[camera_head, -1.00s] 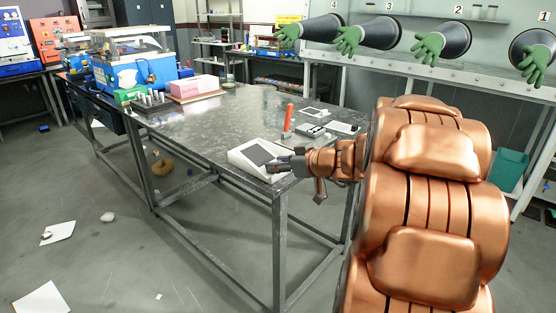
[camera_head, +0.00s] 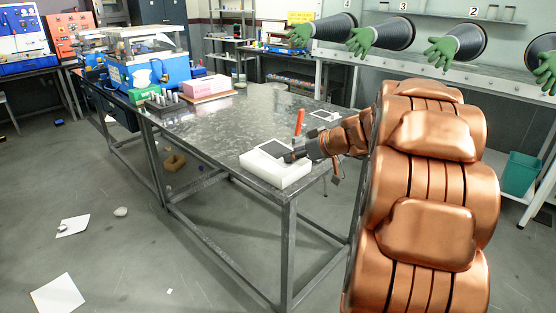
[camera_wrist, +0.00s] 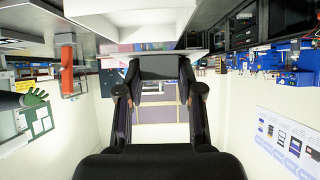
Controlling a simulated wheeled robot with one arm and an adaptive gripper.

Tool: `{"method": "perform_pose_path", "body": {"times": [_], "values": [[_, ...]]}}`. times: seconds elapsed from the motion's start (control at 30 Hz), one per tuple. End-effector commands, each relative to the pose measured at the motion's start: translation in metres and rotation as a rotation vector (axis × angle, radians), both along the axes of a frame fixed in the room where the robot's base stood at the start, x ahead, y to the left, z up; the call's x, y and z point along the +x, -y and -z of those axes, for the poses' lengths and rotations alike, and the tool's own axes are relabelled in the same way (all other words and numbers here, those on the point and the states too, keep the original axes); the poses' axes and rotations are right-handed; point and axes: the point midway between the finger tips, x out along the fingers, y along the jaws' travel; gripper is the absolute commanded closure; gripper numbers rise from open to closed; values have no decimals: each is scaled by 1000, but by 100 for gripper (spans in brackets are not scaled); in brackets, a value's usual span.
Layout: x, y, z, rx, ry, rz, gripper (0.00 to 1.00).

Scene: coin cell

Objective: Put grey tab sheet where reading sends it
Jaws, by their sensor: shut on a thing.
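My gripper (camera_head: 288,157) is at the near right corner of the steel table, over the right side of a white box-like block (camera_head: 285,176). A dark grey flat sheet (camera_head: 271,148) shows over the top of the block, at my fingertips. In the wrist view my gripper (camera_wrist: 160,72) has its two fingers on either side of a dark grey piece (camera_wrist: 160,66), and is shut on it. The white block (camera_wrist: 140,20) fills the top of that view. I cannot tell whether the sheet touches the block.
An orange upright handle (camera_head: 299,122) stands behind the block. A pink box (camera_head: 206,86), a rack of metal cylinders (camera_head: 167,104) and a blue machine (camera_head: 140,72) are at the table's far left. The table's middle is clear. Green gloves (camera_head: 362,41) hang at right.

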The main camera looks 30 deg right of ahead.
Motion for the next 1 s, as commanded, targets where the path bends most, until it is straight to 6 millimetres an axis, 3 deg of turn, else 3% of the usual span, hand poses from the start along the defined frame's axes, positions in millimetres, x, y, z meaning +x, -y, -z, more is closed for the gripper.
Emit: {"method": "perform_pose_path", "body": {"times": [0.03,0.2,0.47,0.8,1.0], "values": [[10,4,-11,-10,-16,-4,92],[37,13,-19,-28,-69,-4,92],[57,17,-22,-40,-105,-1,92],[58,17,27,-38,-110,-1,92],[58,17,43,-41,-108,0,92]]}}
